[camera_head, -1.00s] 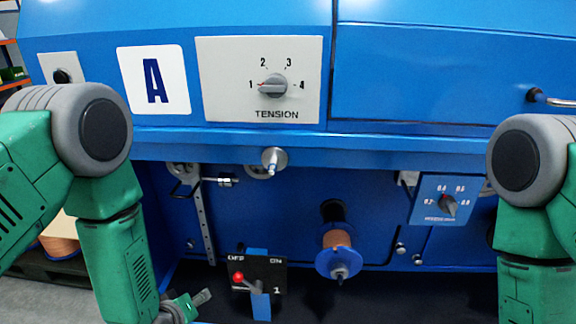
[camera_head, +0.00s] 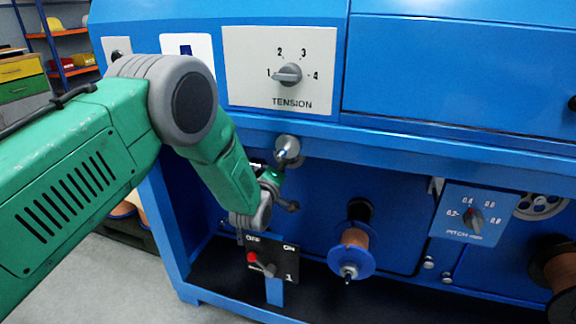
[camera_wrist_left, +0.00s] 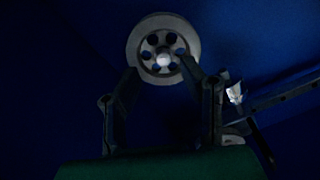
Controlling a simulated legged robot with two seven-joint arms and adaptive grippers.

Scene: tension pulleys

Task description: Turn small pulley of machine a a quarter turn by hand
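In the left wrist view a small grey pulley (camera_wrist_left: 136,44) with several round holes and a pale hub faces the camera. My left gripper (camera_wrist_left: 160,68) is open, with its fingertips apart at the lower rim of the pulley. Contact with the rim cannot be told. The A plate (camera_head: 184,46) is partly covered by my left arm. My right gripper is out of view.
Below my gripper is an OFF/ON switch panel (camera_head: 283,252) with a red-tipped lever. A copper wire spool (camera_head: 354,240) sticks out to its right. A TENSION dial (camera_head: 288,74) is above and a PITCH dial (camera_head: 472,218) is right. A dark slotted arm passes beside the pulley (camera_wrist_left: 290,92).

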